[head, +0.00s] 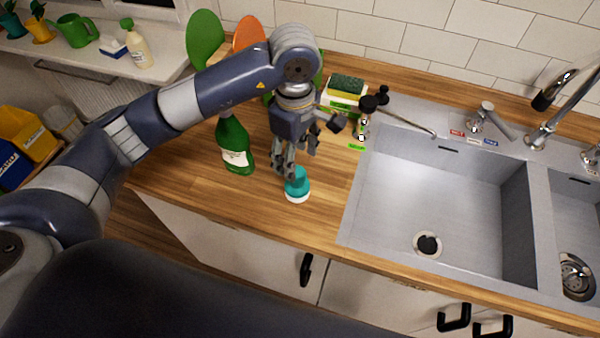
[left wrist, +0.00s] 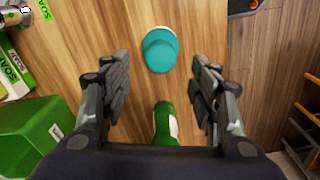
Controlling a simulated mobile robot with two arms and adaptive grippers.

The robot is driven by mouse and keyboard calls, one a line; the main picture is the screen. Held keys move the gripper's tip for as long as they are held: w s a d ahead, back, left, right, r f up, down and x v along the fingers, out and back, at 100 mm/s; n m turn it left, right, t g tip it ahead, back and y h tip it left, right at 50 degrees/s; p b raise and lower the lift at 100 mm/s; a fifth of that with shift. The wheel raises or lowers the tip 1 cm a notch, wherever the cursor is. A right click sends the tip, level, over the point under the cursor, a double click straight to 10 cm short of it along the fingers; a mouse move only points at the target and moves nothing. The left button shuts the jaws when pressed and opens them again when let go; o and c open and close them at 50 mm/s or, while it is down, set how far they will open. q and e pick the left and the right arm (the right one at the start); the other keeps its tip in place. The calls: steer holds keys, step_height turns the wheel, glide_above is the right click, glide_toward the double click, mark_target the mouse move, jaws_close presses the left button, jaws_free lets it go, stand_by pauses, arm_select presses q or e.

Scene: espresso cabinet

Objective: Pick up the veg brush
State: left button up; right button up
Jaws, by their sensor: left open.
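The veg brush (head: 298,187), a small teal piece with a white base, stands on the wooden counter left of the sink. It also shows in the left wrist view (left wrist: 160,52), top centre. My left gripper (head: 299,160) points down just above and behind it, with fingers spread and nothing held. In the left wrist view my left gripper (left wrist: 163,88) has a finger to each side, and the brush lies beyond the tips, near the midline. I see no contact. My right gripper is not in view.
A sponge (head: 347,86) and a dark-topped dispenser (head: 369,108) are behind right. The sink (head: 440,185) is right. Counter in front is clear.

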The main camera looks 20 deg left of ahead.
mark_target(297, 171)
arm_select(q)
steer(key=f, duration=0.2)
steer(key=shift+s+f+p, duration=0.35)
steer(key=shift+s, duration=0.05)
steer(key=shift+w+f, duration=0.1)
steer(key=shift+f, duration=0.15)
step_height(297, 171, down, 4)
steer(key=p, duration=0.3)
steer(key=shift+w+d+f, duration=0.15)
steer(key=shift+f, duration=0.35)
steer(key=shift+c, duration=1.4)
steer(key=c, duration=0.9)
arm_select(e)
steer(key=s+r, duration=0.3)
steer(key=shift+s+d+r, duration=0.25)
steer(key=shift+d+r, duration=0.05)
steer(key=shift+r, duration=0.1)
